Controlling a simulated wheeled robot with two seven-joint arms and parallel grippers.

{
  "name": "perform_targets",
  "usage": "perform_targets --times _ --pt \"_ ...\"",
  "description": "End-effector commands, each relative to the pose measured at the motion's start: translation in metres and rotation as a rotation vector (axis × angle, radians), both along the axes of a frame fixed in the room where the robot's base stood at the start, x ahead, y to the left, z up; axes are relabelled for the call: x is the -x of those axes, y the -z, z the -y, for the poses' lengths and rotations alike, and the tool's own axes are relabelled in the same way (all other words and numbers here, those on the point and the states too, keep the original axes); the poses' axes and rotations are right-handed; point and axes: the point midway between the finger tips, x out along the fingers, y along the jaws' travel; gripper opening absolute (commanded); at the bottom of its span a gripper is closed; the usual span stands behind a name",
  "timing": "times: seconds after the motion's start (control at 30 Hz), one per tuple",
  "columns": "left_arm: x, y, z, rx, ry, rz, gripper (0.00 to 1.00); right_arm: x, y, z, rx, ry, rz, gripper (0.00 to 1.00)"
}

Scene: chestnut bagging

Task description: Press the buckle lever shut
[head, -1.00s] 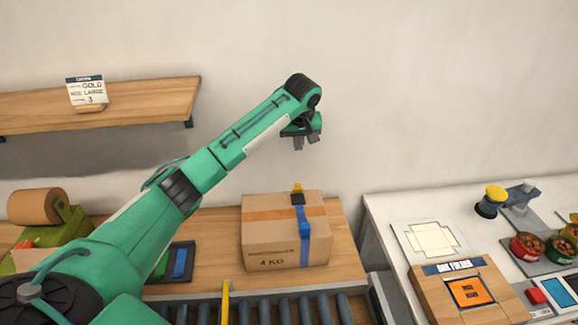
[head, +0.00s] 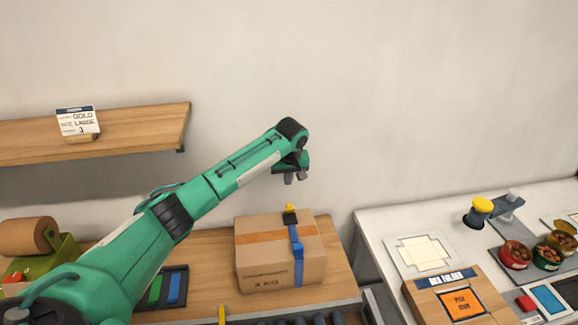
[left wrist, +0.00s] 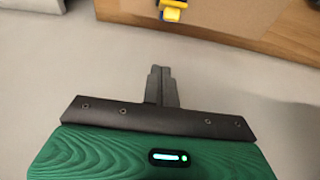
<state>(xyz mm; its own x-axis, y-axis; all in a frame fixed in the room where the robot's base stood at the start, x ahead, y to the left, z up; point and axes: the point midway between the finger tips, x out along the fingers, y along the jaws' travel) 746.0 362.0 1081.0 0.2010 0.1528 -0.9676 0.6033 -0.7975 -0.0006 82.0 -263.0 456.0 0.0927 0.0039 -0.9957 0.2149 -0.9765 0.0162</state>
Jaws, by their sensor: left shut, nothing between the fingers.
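A cardboard box (head: 260,262) marked 4 KG stands on the wooden bench. A blue strap (head: 297,262) runs down its front and over its top. A black buckle (head: 290,218) sits on the strap on top of the box, with a yellow lever (head: 289,207) standing up behind it. My right gripper is out of view.
A tray with green and blue straps (head: 173,288) lies left of the box. A roller conveyor (head: 300,320) runs in front. A wall shelf (head: 130,125) holds a sign. A white table (head: 375,228) on the right carries a box folder and chestnut bowls.

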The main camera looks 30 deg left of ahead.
Motion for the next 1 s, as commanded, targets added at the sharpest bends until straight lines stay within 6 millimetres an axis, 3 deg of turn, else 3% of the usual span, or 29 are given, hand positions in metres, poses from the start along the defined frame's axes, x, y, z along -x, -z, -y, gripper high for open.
perform_targets --times 0.13,0.3,0.57,1.0 --pt "-0.005 0.027 -0.004 -0.001 -0.001 -0.003 0.00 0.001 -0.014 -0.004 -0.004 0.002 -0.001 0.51" --pt "0.014 0.036 0.009 -0.002 0.001 -0.001 0.00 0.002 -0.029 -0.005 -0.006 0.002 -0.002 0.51" --pt "0.023 0.045 0.017 -0.001 0.000 0.001 0.00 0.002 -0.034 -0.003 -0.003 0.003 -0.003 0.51" --pt "0.021 0.046 0.016 -0.005 0.000 0.009 0.00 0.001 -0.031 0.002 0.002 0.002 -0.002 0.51"
